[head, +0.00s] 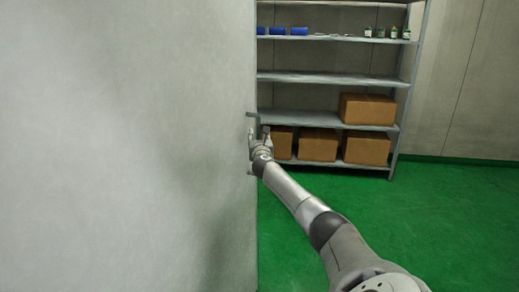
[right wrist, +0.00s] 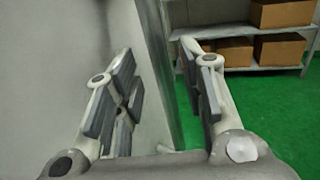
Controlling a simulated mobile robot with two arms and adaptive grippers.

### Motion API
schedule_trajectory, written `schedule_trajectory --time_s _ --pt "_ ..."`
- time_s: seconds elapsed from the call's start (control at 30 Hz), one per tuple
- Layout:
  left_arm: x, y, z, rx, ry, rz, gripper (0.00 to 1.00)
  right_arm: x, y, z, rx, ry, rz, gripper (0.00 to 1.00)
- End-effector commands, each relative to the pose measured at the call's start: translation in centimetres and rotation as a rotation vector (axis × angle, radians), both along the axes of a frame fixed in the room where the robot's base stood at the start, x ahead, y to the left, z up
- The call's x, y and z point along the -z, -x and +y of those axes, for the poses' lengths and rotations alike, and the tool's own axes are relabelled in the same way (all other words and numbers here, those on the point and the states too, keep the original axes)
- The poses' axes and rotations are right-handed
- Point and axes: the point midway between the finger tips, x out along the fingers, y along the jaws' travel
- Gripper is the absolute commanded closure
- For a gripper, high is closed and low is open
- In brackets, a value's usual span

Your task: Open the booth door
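A large flat grey panel (head: 130,140), which looks like the booth door, fills the left of the head view. Its right edge is upright, and the panel also shows at the left of the right wrist view (right wrist: 40,70). A small grey bar (head: 249,114) sticks out near that edge, just above my right gripper; I cannot tell whether it is a handle. My right gripper (head: 259,138) is at the panel's edge. In the right wrist view its fingers (right wrist: 160,85) are wide apart, with the panel's edge showing between them. Contact is unclear. My left gripper is out of view.
A metal shelf rack (head: 330,78) stands behind, to the right of the panel. It holds cardboard boxes (head: 367,109), blue items (head: 298,31) and small bottles (head: 393,32). The green floor (head: 440,215) at the right is clear.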

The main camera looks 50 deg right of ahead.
Motion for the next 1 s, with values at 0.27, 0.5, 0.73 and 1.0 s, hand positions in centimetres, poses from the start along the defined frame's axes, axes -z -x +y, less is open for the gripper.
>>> schedule_trajectory --time_s 0.27,0.5,0.73,1.0 --pt "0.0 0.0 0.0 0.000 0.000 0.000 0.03 0.1 1.9 2.3 -0.004 0.003 0.004 0.63" --pt "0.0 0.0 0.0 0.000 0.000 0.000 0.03 0.2 3.8 4.7 -0.006 0.000 0.005 0.63" --pt "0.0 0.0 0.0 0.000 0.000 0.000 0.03 0.2 5.2 6.4 -0.005 0.000 0.004 0.63" --pt "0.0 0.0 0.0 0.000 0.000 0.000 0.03 0.2 5.7 7.0 -0.004 -0.003 0.003 0.63"
